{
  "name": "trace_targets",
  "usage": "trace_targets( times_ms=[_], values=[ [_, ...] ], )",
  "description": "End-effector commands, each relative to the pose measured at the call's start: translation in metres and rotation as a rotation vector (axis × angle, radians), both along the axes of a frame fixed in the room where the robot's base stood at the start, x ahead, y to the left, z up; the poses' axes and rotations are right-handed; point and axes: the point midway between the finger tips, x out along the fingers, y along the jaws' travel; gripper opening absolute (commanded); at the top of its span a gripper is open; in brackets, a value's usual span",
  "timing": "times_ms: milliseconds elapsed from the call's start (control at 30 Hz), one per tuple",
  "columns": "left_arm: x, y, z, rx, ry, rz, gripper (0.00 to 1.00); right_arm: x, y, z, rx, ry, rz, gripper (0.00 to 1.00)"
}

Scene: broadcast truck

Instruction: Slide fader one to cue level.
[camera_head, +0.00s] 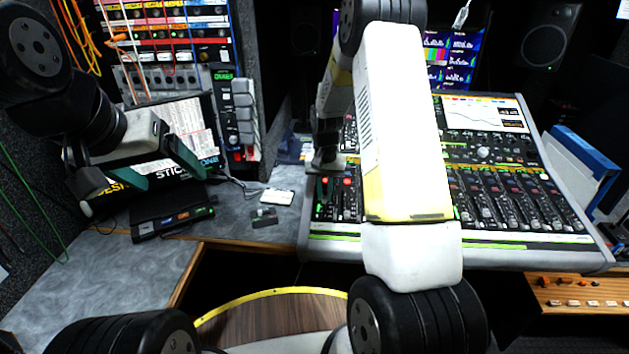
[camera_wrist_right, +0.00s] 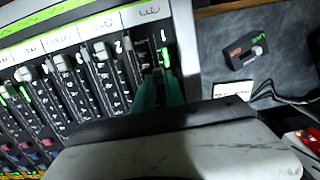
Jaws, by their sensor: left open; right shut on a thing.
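The mixing console (camera_head: 455,240) stands at the right, with a row of faders along its front. My right gripper (camera_head: 325,187) reaches down onto the console's left end. In the right wrist view, its green fingertips (camera_wrist_right: 163,82) are shut on the cap of fader one, in the outermost strip beside the console edge. The cap is mostly hidden between the fingers. A lit green mark (camera_wrist_right: 166,57) shows just past the fingertips. The neighbouring fader cap (camera_wrist_right: 127,42) is apart from the fingers. My left gripper (camera_head: 140,176) is open and empty, over the left side of the desk.
A small dark box with a switch (camera_head: 264,217) and a white card (camera_head: 277,197) lie on the grey desk left of the console. A black device (camera_head: 172,219) sits below my left gripper. A patch rack (camera_head: 175,45) stands behind. A blue binder (camera_head: 583,165) leans at the right.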

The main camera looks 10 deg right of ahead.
Motion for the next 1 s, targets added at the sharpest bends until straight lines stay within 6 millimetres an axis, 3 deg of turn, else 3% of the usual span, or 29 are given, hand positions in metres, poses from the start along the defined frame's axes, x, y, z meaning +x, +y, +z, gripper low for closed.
trace_targets(
  times_ms=[33,67,100,467,800,1000],
  values=[
    [0.000,0.000,0.000,0.000,0.000,0.000,0.80,0.001,0.000,0.001,0.000,-0.003,0.001,0.00],
    [0.000,0.000,0.000,0.000,0.000,0.000,0.80,0.001,0.000,0.001,0.000,-0.003,0.000,0.18],
    [0.000,0.000,0.000,0.000,0.000,0.000,0.80,0.001,0.000,0.001,0.000,-0.003,0.000,0.24],
    [0.000,0.000,0.000,0.000,0.000,0.000,0.80,0.001,0.000,0.005,0.000,-0.002,0.000,0.24],
    [0.000,0.000,0.000,0.000,0.000,0.000,0.80,0.001,0.000,0.059,0.001,-0.004,-0.001,0.24],
    [0.000,0.000,0.000,0.000,0.000,0.000,0.80,0.001,0.000,0.077,0.000,-0.003,0.000,0.24]
  ],
)
